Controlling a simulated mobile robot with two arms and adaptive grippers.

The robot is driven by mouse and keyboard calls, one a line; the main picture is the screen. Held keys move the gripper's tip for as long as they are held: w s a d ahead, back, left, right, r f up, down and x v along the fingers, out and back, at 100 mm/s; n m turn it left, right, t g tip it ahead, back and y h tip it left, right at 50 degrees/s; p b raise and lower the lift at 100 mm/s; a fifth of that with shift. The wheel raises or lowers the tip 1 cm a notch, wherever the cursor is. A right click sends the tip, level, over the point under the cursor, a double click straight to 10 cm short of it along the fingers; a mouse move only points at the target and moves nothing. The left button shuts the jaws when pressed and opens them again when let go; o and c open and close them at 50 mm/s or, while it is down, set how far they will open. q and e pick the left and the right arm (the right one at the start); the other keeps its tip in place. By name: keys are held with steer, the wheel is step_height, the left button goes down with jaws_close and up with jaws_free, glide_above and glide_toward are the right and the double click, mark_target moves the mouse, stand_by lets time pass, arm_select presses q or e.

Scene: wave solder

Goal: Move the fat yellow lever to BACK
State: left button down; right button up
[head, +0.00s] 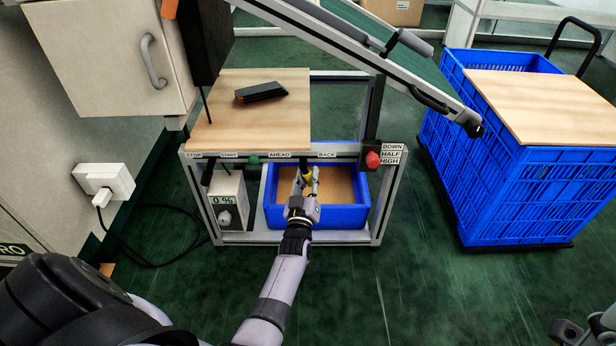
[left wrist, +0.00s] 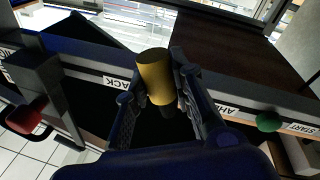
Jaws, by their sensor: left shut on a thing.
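The fat yellow lever (left wrist: 155,76) stands between the fingers of my left gripper in the left wrist view. In the head view the lever (head: 308,179) is partly hidden by the fingers, below the front rail of the bench. My left gripper (head: 306,184) is shut on it. The AHEAD label (head: 279,155) is to the left of the lever and the BACK label (head: 327,155) to its right; the lever sits between the two. A part of my right gripper seems to show at the bottom right corner; its fingers cannot be made out.
A red knob (head: 373,160) is right of BACK by the DOWN, HALF, HIGH labels (head: 392,156). A green knob (head: 253,160) and a black lever (head: 207,172) are to the left. A blue bin (head: 343,216) lies under the rail. A blue crate cart (head: 490,190) stands right.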

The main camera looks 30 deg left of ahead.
arm_select(q)
steer(key=c, duration=1.4)
jaws_free()
steer(key=shift+o, duration=0.2)
